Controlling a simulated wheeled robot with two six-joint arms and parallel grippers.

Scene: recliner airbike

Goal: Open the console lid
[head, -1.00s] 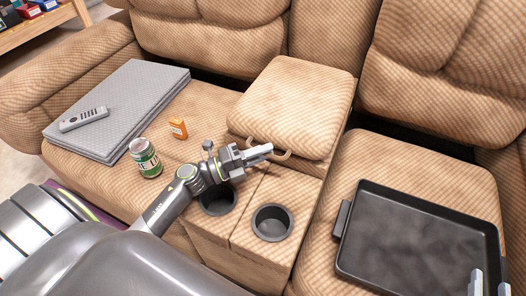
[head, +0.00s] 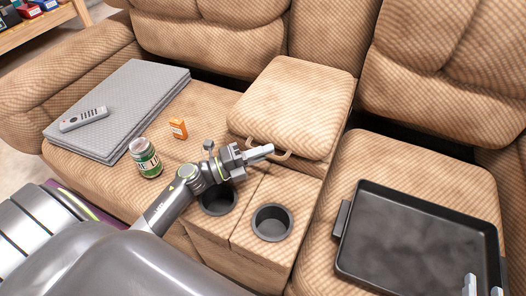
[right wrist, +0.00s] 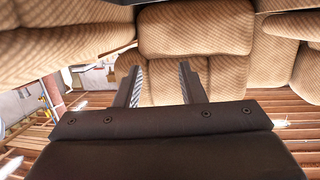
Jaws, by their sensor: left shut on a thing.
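The console lid (head: 297,100) is a tan padded cushion between the two seats, lying down flat over the console's back part. A tan strap loop (head: 284,156) hangs at its front edge. My left gripper (head: 266,151) is at this loop, shut on it; the fingers hide part of the strap. The console body (head: 262,188) with its cup holders is in front of the lid. My right gripper (head: 483,288) is at the bottom right corner over the tray; its fingers stand apart and empty in the right wrist view (right wrist: 160,80).
A dark tray (head: 410,235) lies on the right seat. A grey folded blanket (head: 135,90) with a remote (head: 84,119) is on the left seat, near a green can (head: 146,158) and an orange box (head: 179,128). Two cup holders (head: 271,222) sit before the lid.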

